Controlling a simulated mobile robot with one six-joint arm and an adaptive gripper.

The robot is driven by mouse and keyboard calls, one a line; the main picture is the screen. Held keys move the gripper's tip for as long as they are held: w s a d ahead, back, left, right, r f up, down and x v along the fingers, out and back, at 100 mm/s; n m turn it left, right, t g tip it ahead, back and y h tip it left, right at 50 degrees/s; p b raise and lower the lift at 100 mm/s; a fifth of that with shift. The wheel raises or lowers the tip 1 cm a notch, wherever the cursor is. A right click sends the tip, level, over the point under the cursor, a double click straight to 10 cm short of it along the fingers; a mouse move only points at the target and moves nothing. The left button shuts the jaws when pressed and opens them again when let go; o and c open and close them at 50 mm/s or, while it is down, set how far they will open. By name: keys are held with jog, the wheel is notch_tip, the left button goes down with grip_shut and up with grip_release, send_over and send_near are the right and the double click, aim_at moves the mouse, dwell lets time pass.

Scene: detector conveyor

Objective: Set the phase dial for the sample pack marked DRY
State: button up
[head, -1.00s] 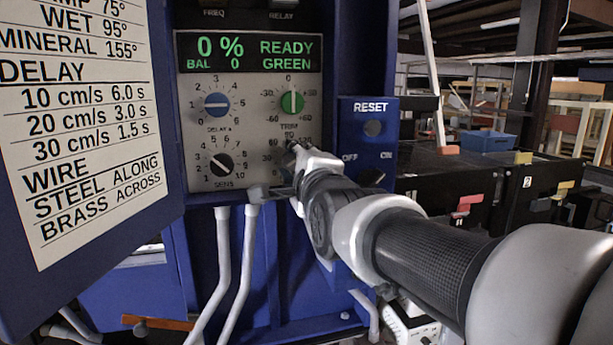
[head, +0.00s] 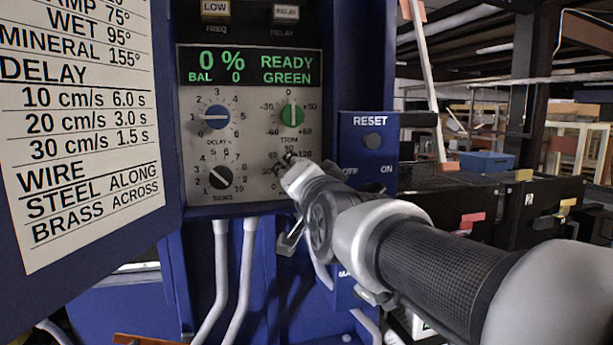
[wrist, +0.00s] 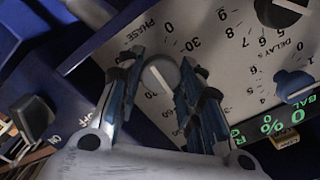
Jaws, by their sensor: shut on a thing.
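The grey phase dial (wrist: 160,75) sits on the panel by the PHASE label in the wrist view. My gripper (wrist: 164,70) is shut on it, one finger on each side. A pale line shows on its face, but I cannot tell which mark it points at. In the head view my gripper (head: 288,162) is at the panel's lower right and hides the dial; parts of its scale show around it. The chart (head: 80,110) at left shows WET 95° and MINERAL 155°. Its DRY line and the sample pack are not seen.
The display (head: 250,67) reads 0 %, BAL 0, READY, GREEN. White pipes (head: 237,275) run below the panel.

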jog(key=n+p, duration=0.1)
jog(key=n, duration=0.5)
jog(key=shift+r+n, duration=0.1)
jog(key=shift+n, duration=0.2)
jog(key=n+p, duration=0.1)
jog(key=n, duration=0.4)
jog(key=n+p, duration=0.1)
jog(key=n, duration=0.5)
jog(key=shift+a+n, duration=0.1)
jog(key=shift+n, duration=0.2)
jog(key=n+p, duration=0.1)
jog(key=n, duration=0.4)
jog(key=shift+n, duration=0.4)
jog(key=o, duration=1.1)
jog(key=shift+c, duration=0.2)
jog(key=shift+s, duration=0.15)
